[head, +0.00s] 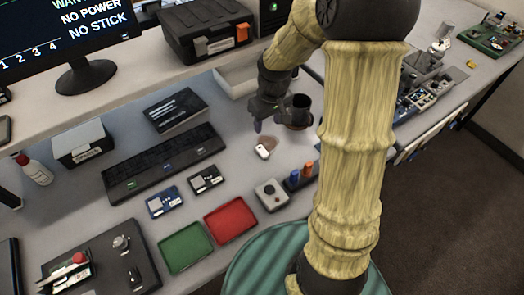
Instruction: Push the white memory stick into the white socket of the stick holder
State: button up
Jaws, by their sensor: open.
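My gripper (257,124) is open and points down over the middle of the desk. A small white piece (263,151), which looks like the white memory stick, lies just in front of and below its fingers, apart from them. A dark holder with upright orange and blue pieces (302,176) stands at the right, partly hidden by my arm. It may be the stick holder. I cannot make out a white socket on it.
A dark mug (298,111) stands close right of my gripper. A grey box with a round knob (271,195), a red tray (231,219) and a green tray (187,247) lie nearer. A long black bar (164,166) lies left. The monitor (70,35) reads "NO POWER" and "NO STICK".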

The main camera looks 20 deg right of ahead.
send_over(262, 150)
jog(key=f, duration=0.5)
jog(key=d+f, duration=0.1)
jog(key=f, duration=0.2)
jog(key=shift+s+f+p, duration=0.3)
jog(key=shift+f+p, duration=0.05)
jog(key=shift+p, duration=0.05)
jog(key=shift+a+f, duration=0.2)
jog(key=shift+f, duration=0.4)
jog(key=f, duration=0.1)
jog(key=f+p, duration=0.1)
jog(key=f, duration=0.1)
jog(key=shift+w+a, duration=0.1)
jog(key=shift+a, duration=0.2)
jog(key=shift+w+f, duration=0.1)
jog(key=shift+f, duration=0.4)
jog(key=shift+d, duration=0.1)
jog(key=shift+c, duration=0.2)
jog(key=c, duration=1)
